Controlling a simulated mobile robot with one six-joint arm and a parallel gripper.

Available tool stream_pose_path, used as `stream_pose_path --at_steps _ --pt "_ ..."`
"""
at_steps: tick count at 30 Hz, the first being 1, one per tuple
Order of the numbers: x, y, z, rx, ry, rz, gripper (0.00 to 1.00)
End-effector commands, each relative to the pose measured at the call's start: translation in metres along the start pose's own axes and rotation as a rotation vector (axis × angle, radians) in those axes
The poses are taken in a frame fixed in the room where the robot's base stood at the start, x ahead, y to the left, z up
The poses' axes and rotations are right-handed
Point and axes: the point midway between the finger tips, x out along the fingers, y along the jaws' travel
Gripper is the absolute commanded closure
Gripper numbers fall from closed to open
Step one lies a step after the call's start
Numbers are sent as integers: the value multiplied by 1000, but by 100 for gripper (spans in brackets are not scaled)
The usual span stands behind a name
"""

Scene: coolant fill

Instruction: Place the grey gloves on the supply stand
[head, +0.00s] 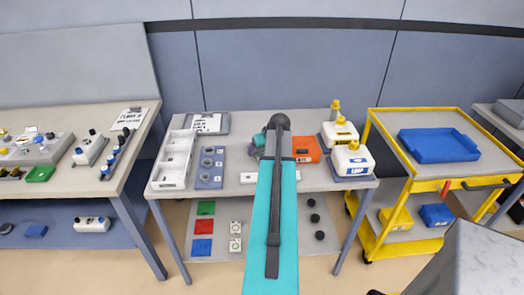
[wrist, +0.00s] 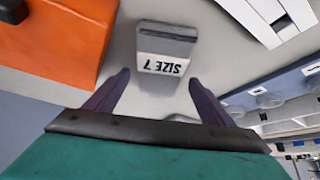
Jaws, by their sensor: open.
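A small grey pack (wrist: 166,48) with a white "SIZE 7" label, upside down in the wrist view, lies on a light grey tabletop; it looks like the grey gloves. My gripper (wrist: 158,79) is open, its two dark fingers apart and empty, with the pack just beyond and between the fingertips. I cannot tell whether the fingers touch it. In the head view my arm reaches over the middle table (head: 225,187) and hides the pack and most of the gripper. I cannot tell which surface is the supply stand.
An orange box (wrist: 60,45) is close on the left in the wrist view; it also shows in the head view (head: 307,150). White jugs (head: 352,160) stand right of it. A white divided tray (head: 173,160) is at the left. A yellow cart (head: 410,178) holds a blue tray (head: 438,146).

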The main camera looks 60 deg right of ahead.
Motion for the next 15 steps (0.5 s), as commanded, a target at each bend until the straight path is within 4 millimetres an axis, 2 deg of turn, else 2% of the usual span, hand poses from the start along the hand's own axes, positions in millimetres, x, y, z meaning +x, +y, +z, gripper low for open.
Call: stream_pose_path --at_steps 15 --pt "-59 0 1 0 2 2 24"
